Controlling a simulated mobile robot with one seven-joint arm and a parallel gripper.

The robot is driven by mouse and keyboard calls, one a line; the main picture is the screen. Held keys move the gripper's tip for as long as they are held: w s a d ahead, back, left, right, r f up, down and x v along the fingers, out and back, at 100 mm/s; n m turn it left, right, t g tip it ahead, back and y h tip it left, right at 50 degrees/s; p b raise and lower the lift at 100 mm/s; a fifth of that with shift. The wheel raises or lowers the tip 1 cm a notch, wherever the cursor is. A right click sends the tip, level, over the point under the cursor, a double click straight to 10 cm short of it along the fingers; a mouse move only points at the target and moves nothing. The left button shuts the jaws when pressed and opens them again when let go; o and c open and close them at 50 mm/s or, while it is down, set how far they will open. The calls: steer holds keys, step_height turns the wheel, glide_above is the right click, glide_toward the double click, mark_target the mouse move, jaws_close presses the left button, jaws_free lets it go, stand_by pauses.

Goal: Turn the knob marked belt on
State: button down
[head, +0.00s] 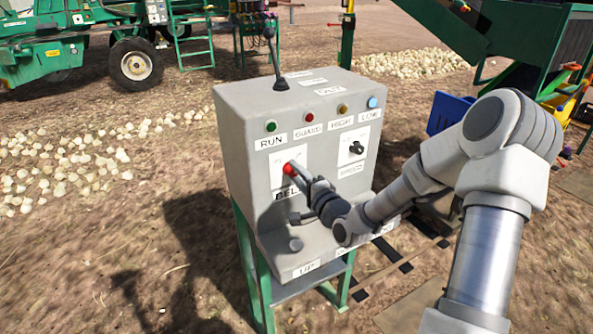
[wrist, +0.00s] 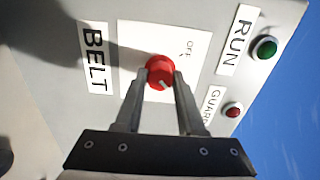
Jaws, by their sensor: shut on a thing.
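The red belt knob (head: 289,168) sits on a white plate on the front of the grey control box (head: 240,125). In the wrist view the knob (wrist: 160,72) has a pale pointer mark, and the plate reads OFF above it. The BELT label (wrist: 95,57) is beside the plate. My gripper (head: 298,170) reaches the knob from the right. In the wrist view my gripper (wrist: 160,80) has one finger on each side of the knob and is shut on it. The ON marking cannot be read.
A black knob (head: 356,147) is on a second plate to the right. Lamps labelled RUN (wrist: 264,49) and GUARD (wrist: 233,109) are near the top edge. A black lever (head: 279,70) stands on top of the box. A blue crate (head: 447,112) is behind my arm.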

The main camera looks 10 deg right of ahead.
steer(key=shift+m, duration=0.3)
steer(key=c, duration=0.5)
jaws_free()
steer(key=p+v, duration=0.8)
steer(key=v, duration=0.9)
steer(key=shift+s, duration=0.15)
